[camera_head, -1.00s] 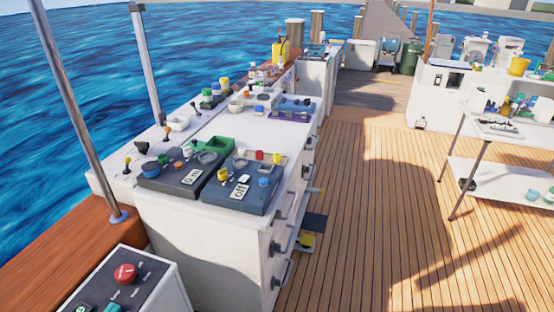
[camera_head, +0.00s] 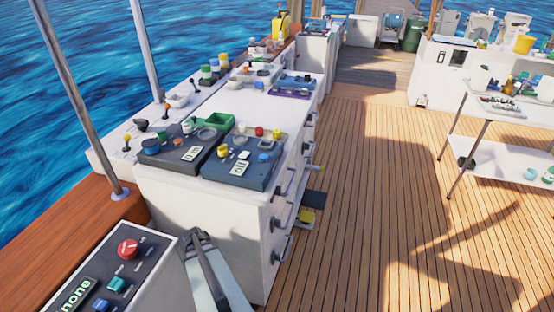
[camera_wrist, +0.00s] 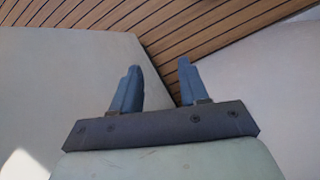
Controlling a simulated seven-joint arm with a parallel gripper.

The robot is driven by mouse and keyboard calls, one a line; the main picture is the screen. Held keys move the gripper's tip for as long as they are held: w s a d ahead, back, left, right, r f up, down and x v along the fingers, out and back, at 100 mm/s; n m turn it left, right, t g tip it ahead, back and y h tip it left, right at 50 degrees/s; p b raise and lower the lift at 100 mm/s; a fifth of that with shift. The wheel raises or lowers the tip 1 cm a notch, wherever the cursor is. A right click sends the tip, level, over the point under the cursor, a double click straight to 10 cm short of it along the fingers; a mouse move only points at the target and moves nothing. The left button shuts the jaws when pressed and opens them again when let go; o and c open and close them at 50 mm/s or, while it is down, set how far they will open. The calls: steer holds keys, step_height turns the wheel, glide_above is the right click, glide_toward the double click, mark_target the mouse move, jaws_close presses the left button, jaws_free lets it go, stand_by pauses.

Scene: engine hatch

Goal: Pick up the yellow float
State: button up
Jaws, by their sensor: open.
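I cannot tell for sure which yellow thing is the float. A larger yellow container (camera_head: 281,25) stands at the far end of the counter. My gripper (camera_wrist: 160,68) is open and empty in the wrist view, its two blue-grey fingers apart, with pale panels and wooden planks beyond. In the head view, part of my arm shows at the bottom, between the control box and the cabinet. No yellow thing shows in the wrist view.
The white cabinet (camera_head: 225,248) carries dark control panels (camera_head: 243,160) and has protruding drawer handles. A control box (camera_head: 128,275) with a red button stands at front left. A white table (camera_head: 500,165) stands at right. The plank deck (camera_head: 370,215) between is largely clear.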

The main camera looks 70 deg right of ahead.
steer(key=w+d+r+m+t, duration=0.1)
steer(key=w+r+m, duration=0.2)
steer(key=r, duration=1.1)
steer(key=w+d+r+m+t, duration=0.1)
steer(key=w+d+r+m, duration=0.15)
steer(key=r, duration=1.15)
steer(key=d+r+m+t+h, duration=0.1)
steer(key=d+r+m, duration=0.3)
steer(key=r, duration=0.2)
steer(key=s+d+r+m+t+h, duration=0.1)
steer(key=d+r+m+t, duration=0.1)
steer(key=r, duration=0.4)
steer(key=s+d+r+m+t+h, duration=0.1)
steer(key=d+r+m+h, duration=0.1)
steer(key=d+r+m, duration=0.3)
steer(key=shift+s+d+r+m+t, duration=0.15)
steer(key=shift+d+r+m+t, duration=0.2)
steer(key=shift+d+r, duration=0.45)
steer(key=s+d+r, duration=0.3)
steer(key=d, duration=0.4)
steer(key=n+g+h, duration=0.1)
steer(key=n+g, duration=0.1)
steer(key=n, duration=0.2)
glide_toward(277, 131)
steer(key=shift+x, duration=4.7)
